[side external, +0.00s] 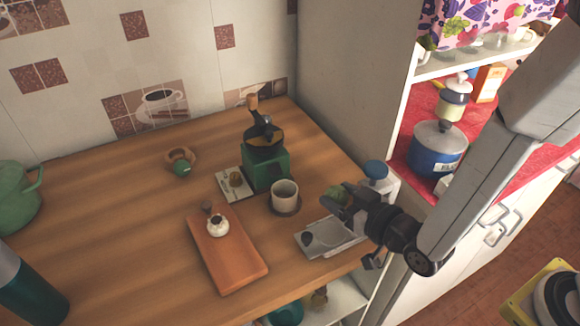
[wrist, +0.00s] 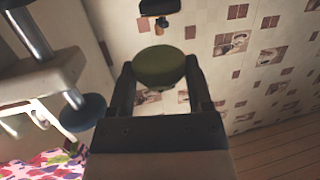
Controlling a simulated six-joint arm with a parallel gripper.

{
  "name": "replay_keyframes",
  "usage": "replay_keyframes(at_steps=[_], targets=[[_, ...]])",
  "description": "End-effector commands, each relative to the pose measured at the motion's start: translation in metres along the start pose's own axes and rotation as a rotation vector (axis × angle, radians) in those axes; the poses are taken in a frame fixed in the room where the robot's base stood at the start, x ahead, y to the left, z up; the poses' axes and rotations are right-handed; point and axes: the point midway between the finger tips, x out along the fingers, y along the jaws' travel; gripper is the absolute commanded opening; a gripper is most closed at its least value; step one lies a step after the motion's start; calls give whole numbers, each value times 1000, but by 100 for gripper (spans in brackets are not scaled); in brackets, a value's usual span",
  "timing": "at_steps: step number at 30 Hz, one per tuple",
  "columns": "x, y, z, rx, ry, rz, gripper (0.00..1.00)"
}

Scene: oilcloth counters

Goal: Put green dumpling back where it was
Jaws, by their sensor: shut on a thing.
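The green dumpling (side external: 338,192) is a small rounded green lump, held in my gripper (side external: 334,200) above the grey metal scale (side external: 328,238) at the right of the wooden counter. In the wrist view, the green dumpling (wrist: 160,66) shows as a dark green disc between the two black fingers of my gripper (wrist: 160,78), which are shut on it. It is clear of the counter. Part of the dumpling is hidden by the fingers.
A white cup (side external: 285,193) on a dark saucer and a green coffee grinder (side external: 266,168) stand left of my gripper. The counter's left middle is clear.

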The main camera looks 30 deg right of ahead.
Motion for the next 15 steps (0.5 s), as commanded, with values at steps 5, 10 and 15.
replay_keyframes(at_steps=[5,10,15], targets=[[0,-1,-1,0,1,-3,50],[3,-7,-9,-2,2,-23,50],[8,-23,-28,-11,6,-74,50]])
